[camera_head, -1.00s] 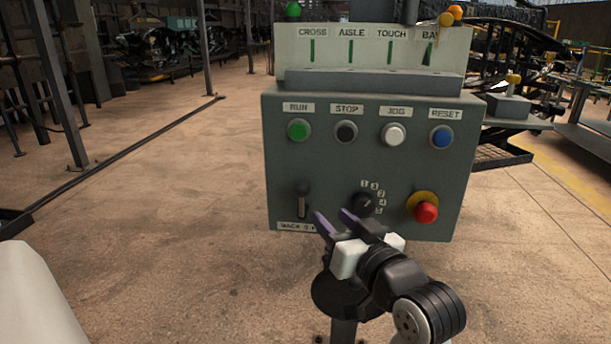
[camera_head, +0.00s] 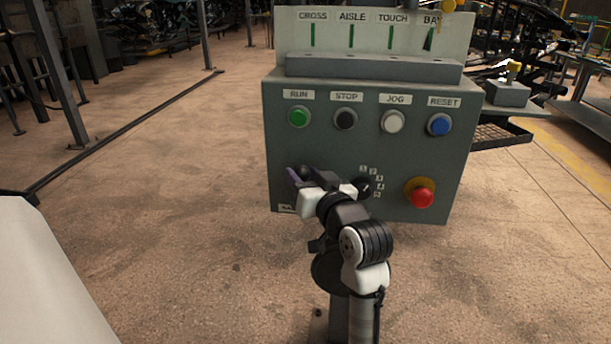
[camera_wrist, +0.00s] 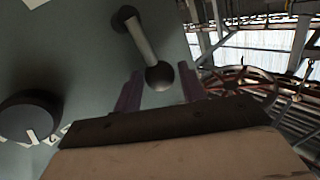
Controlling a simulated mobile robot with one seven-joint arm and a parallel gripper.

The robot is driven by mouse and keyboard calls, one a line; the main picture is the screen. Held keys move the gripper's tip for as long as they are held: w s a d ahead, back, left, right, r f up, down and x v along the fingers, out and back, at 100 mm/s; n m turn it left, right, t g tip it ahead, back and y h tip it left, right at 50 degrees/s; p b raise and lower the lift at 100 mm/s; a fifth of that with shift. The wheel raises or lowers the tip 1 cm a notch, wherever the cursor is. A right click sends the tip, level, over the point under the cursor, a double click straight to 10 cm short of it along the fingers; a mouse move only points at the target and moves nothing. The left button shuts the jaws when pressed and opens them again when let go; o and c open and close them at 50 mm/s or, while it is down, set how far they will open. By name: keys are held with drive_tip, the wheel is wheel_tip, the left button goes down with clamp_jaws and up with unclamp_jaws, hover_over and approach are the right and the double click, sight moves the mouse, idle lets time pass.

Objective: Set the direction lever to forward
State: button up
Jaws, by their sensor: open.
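The direction lever shows in the wrist view as a pale shaft (camera_wrist: 142,42) on a dark pivot, with a dark ball knob (camera_wrist: 160,76) at its end. My gripper (camera_wrist: 161,90) is open, its two purple fingers on either side of the knob; the view does not make clear whether either touches it. In the head view my gripper (camera_head: 299,177) is at the lower left of the grey control box (camera_head: 320,140) and hides the lever and most of its label.
The rotary dial (camera_wrist: 28,117) is close beside my gripper; it also shows in the head view (camera_head: 364,187). The red emergency button (camera_head: 421,196) is farther right. A row of buttons, including a green one (camera_head: 299,116), is above. Open floor lies left of the box.

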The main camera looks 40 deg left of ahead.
drive_tip(key=shift+c, duration=0.3)
clamp_jaws()
drive_tip(key=shift+d, duration=0.1)
drive_tip(key=shift+w+d+f+m+t+y+b, duration=0.35)
drive_tip(key=shift+d+m+t+b, duration=0.3)
drive_tip(key=shift+m, duration=0.5)
drive_tip(key=shift+w+d+f+m+t+y+b, duration=0.3)
drive_tip(key=shift+m+t+y+b, duration=0.3)
drive_tip(key=shift+m, duration=0.6)
drive_tip(key=shift+w+d+f+m+t+y+b, duration=0.3)
drive_tip(key=shift+d+m+t+b, duration=0.2)
drive_tip(key=shift+m+b, duration=0.5)
drive_tip(key=shift+m, duration=0.25)
drive_tip(key=shift+o, duration=0.3)
unclamp_jaws()
drive_tip(key=shift+d, duration=0.1)
